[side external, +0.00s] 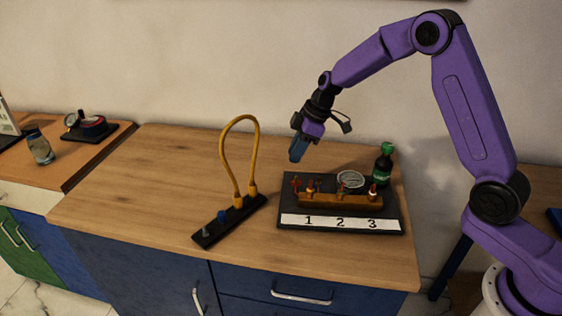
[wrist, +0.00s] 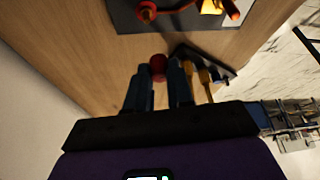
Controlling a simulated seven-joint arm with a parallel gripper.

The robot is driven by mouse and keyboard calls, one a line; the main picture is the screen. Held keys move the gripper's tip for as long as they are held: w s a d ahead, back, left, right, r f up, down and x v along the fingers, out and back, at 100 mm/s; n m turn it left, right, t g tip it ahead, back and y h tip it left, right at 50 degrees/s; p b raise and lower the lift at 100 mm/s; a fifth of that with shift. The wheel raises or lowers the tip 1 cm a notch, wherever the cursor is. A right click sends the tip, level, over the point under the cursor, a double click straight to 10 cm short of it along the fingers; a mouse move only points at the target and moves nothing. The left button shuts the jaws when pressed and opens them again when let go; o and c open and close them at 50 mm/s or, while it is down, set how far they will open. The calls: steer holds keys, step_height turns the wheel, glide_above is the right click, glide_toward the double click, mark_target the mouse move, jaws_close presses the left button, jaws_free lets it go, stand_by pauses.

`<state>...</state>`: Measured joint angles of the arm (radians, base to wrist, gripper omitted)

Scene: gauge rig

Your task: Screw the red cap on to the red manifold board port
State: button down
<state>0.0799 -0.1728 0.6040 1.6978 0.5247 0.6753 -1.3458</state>
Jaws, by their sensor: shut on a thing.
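My gripper (side external: 297,153) is above the table, up and left of the manifold board (side external: 390,212). In the wrist view its blue fingers (wrist: 159,82) are shut on the small round red cap (wrist: 157,66), which shows at the fingertips. The side view does not show the cap clearly. The board is a dark plate with a brown bar (side external: 340,201), several fittings and a white strip marked 1, 2, 3. A red fitting (side external: 295,184) stands near its left end. In the wrist view the board (wrist: 180,22) is at the top, apart from the cap. I cannot tell which port is red.
A dark strip (side external: 212,232) left of the board carries a looped yellow hose (side external: 224,144) and a blue piece (side external: 221,215). A green-topped bottle (side external: 383,165) and a clear round dish (side external: 350,179) are at the board's back. The wooden table (side external: 150,190) is clear at left.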

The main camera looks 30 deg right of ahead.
steer(key=shift+w+d+f, duration=0.15)
steer(key=shift+w+d, duration=0.15)
steer(key=shift+d, duration=0.4)
glide_above(293, 181)
steer(key=s+d, duration=0.1)
steer(key=shift+d+f, duration=0.1)
steer(key=shift+f, duration=2.5)
steer(key=shift+f, duration=1.35)
steer(key=m+h, duration=0.1)
steer(key=m, duration=0.2)
steer(key=shift+t, duration=0.4)
steer(key=shift+m+t+h, duration=0.3)
steer(key=shift+m+t, duration=0.1)
steer(key=shift+m, duration=0.9)
steer(key=shift+d, duration=0.1)
